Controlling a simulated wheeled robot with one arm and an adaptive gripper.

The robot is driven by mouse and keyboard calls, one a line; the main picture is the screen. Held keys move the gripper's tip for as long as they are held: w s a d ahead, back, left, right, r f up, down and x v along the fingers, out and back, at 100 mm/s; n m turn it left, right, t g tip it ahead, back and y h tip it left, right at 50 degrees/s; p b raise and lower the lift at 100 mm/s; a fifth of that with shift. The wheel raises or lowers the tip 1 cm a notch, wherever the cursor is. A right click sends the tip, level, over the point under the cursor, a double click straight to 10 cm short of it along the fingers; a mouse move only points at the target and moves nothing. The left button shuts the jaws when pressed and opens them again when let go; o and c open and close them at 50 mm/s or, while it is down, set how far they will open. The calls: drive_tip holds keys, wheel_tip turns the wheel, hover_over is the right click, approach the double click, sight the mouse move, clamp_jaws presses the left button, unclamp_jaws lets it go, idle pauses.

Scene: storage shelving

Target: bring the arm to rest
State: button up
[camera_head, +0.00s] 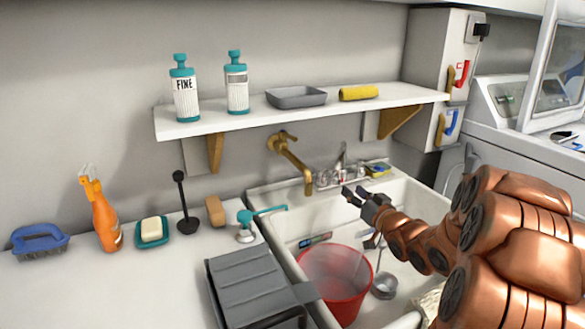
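My gripper (355,193) is at the end of my copper-coloured arm, which reaches in from the right. It is over the white sink (415,197), with its dark fingers pointing left and up toward the brass tap. The two fingertips are apart and nothing shows between them. A red bucket (333,283) stands in the sink below and left of the gripper. My arm hides part of the sink's right side.
A white shelf (290,118) holds two bottles, a grey tray (296,97) and a yellow roll. A brass tap (292,155) sticks out over the sink. The left counter holds an orange spray bottle (101,215), soap, brushes and a grey rack (245,280).

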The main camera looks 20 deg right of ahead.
drive_tip(key=s+a+r+g+p, duration=0.5)
drive_tip(key=s+a+g+p, duration=0.1)
drive_tip(key=s, duration=0.8)
drive_tip(key=s+a+r+n+g+p, duration=0.1)
drive_tip(key=s+a+r+g+p, duration=0.5)
drive_tip(key=s, duration=0.8)
drive_tip(key=s+a+r+g+h+p, duration=0.1)
drive_tip(key=s+a+r+g+p, duration=0.4)
drive_tip(key=s+a+p, duration=0.6)
drive_tip(key=s+g, duration=0.2)
drive_tip(key=s, duration=0.1)
drive_tip(key=shift+a+r+g+p, duration=0.25)
drive_tip(key=shift+r+g+p, duration=0.1)
drive_tip(key=shift+r+g, duration=0.05)
